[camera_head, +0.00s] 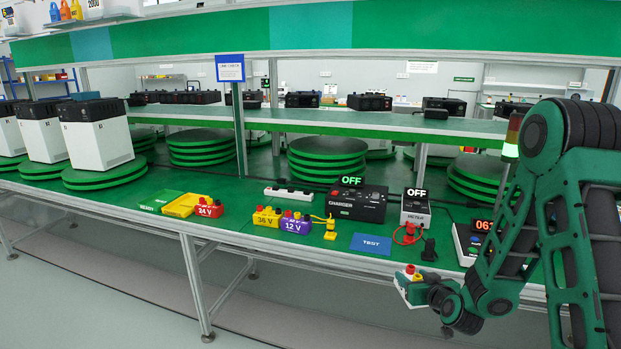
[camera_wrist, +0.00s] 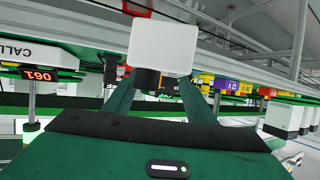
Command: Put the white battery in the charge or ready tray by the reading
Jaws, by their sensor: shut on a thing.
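The white battery (camera_head: 413,292) is in my gripper (camera_head: 424,293) at the lower right of the head view, in front of the bench edge. Red and yellow terminals show on its top. In the wrist view its blank white face (camera_wrist: 165,48) is between the fingers (camera_wrist: 160,88). A flat green tray or mat lettered READY (camera_head: 158,201) lies on the bench at left, with an empty-looking yellow tray (camera_head: 183,205) beside it; I cannot read a label on the yellow one. The tester (camera_head: 415,212) and the charger (camera_head: 358,204) both display OFF. A blue TEST mat (camera_head: 371,244) is bare.
Red 24 V (camera_head: 208,208), yellow 36 V (camera_head: 267,217) and purple 12 V (camera_head: 295,223) batteries stand on the bench. A yellow plug with cable (camera_head: 330,231), red leads (camera_head: 407,234) and a white power strip (camera_head: 288,193) lie nearby. A call box (camera_head: 470,241) is at right.

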